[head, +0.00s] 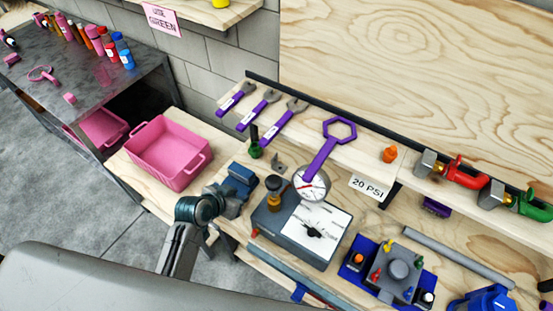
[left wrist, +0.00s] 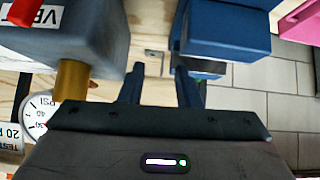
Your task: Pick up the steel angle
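The steel angle (head: 278,164) looks like a small grey bracket on the wooden bench, between the blue vise (head: 240,177) and the gauge. In the left wrist view a small grey metal piece with a hole (left wrist: 153,62), probably the angle, lies ahead between the finger lines. My left gripper (head: 232,202) is low beside the vise, at the bench's front edge; its fingertips are hard to make out in the head view. In the left wrist view its two fingers (left wrist: 161,88) are apart with nothing between them. My right gripper is not in view.
The grey tester box (head: 290,236) stands close on one side of the left gripper and the vise on the other. A pressure gauge (head: 311,183) stands behind the tester. A pink bin (head: 168,154) is at left. Purple wrenches (head: 258,108) lie at the back.

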